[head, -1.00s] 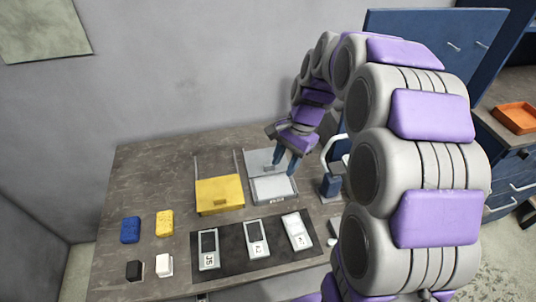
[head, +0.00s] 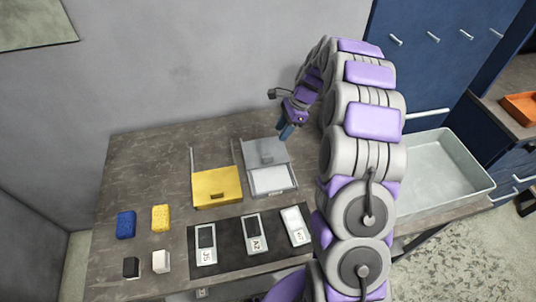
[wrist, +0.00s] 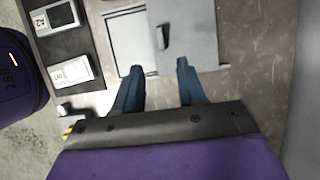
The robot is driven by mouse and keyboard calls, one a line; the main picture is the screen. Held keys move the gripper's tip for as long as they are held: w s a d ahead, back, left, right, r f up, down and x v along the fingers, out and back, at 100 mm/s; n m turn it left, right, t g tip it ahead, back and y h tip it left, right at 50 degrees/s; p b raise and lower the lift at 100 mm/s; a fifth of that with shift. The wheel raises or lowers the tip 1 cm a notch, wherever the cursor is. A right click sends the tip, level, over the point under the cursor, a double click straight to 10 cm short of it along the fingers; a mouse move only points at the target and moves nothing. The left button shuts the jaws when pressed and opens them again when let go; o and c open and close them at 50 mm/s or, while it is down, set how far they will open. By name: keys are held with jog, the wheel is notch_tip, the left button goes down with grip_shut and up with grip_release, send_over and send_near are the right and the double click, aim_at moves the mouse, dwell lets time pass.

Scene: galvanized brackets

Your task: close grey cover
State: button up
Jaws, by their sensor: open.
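The grey cover (head: 265,151) sits over the back part of its frame on the table, with a small raised handle at its front edge. The pale recess (head: 270,180) in front of it is uncovered. In the wrist view the grey cover (wrist: 190,35) lies just beyond the fingertips, with its handle (wrist: 161,38) left of its middle and the open recess (wrist: 128,42) to its left. My gripper (head: 285,131) is open and empty, at the back right edge of the cover in the head view. In the wrist view its blue fingers (wrist: 158,72) are spread apart. Contact cannot be told.
A yellow cover (head: 217,186) with bare rails behind it lies left of the grey one. A dark mat (head: 227,235) with several labelled devices lies in front. Sponges and small blocks are at the left. A metal basin (head: 480,185) is right of my arm.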

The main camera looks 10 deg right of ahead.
aim_at(268, 156)
jog(key=b+x, duration=0.2)
jog(key=x, duration=1.1)
jog(key=shift+f, duration=0.25)
jog(key=shift+d, duration=0.1)
jog(key=shift+c, duration=0.2)
grip_shut()
